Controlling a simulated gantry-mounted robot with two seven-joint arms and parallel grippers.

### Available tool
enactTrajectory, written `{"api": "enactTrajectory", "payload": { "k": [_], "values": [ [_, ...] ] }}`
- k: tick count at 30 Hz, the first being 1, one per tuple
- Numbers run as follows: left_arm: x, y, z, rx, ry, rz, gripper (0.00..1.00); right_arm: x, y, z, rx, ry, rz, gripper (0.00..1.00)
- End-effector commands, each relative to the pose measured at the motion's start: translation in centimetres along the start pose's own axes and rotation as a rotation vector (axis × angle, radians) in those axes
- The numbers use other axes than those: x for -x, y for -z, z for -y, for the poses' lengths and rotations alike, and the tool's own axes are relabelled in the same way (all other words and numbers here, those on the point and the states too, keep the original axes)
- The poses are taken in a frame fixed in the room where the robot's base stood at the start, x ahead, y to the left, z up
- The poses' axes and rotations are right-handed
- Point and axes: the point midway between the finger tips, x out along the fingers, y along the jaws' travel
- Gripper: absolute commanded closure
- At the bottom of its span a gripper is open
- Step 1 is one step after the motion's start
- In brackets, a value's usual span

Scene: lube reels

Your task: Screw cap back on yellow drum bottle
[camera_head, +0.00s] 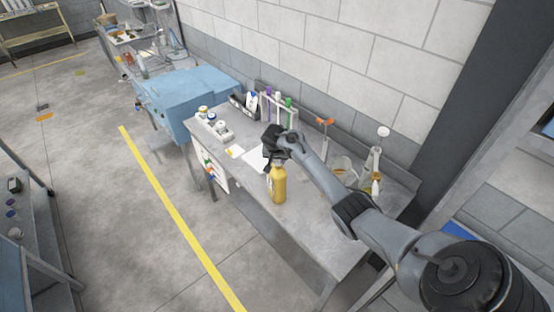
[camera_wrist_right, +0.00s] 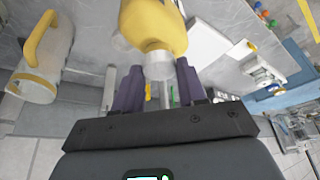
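The yellow drum bottle (camera_head: 278,187) stands upright near the front edge of the grey workbench. Its top is under my right gripper (camera_head: 275,158). In the right wrist view the yellow bottle (camera_wrist_right: 152,22) fills the top middle. A pale cap (camera_wrist_right: 158,66) is at its neck, between the two dark fingertips of my right gripper (camera_wrist_right: 159,75). Whether the cap is seated on the threads cannot be told. My left gripper is in neither view.
The workbench (camera_head: 315,225) has free room at its front right. Behind the arm stand a clear jug (camera_head: 343,168) and a flask (camera_head: 372,162). A rack with coloured tubes (camera_head: 288,105) is at the back, and small jars (camera_head: 203,111) are at the left end.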

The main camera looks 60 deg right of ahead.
Motion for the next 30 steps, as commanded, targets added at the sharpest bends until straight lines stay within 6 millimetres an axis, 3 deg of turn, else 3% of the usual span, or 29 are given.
{"api": "enactTrajectory", "payload": {
  "k": [1,4,8,19,30],
  "values": [
    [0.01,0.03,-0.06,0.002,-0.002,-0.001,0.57,-0.01,-0.01,-0.01,0.0,0.0,0.0,0.75],
    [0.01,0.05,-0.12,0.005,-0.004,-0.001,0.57,-0.01,-0.01,-0.01,0.0,0.0,0.0,0.88],
    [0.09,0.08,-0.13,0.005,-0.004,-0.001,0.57,0.03,0.01,0.07,-0.031,-0.013,0.001,0.88],
    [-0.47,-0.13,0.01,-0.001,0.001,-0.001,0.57,-0.17,-0.02,0.37,-0.384,-0.159,0.001,0.88],
    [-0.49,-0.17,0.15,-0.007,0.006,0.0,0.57,-0.12,-0.02,0.27,-0.419,-0.175,0.001,0.88]
  ]
}}
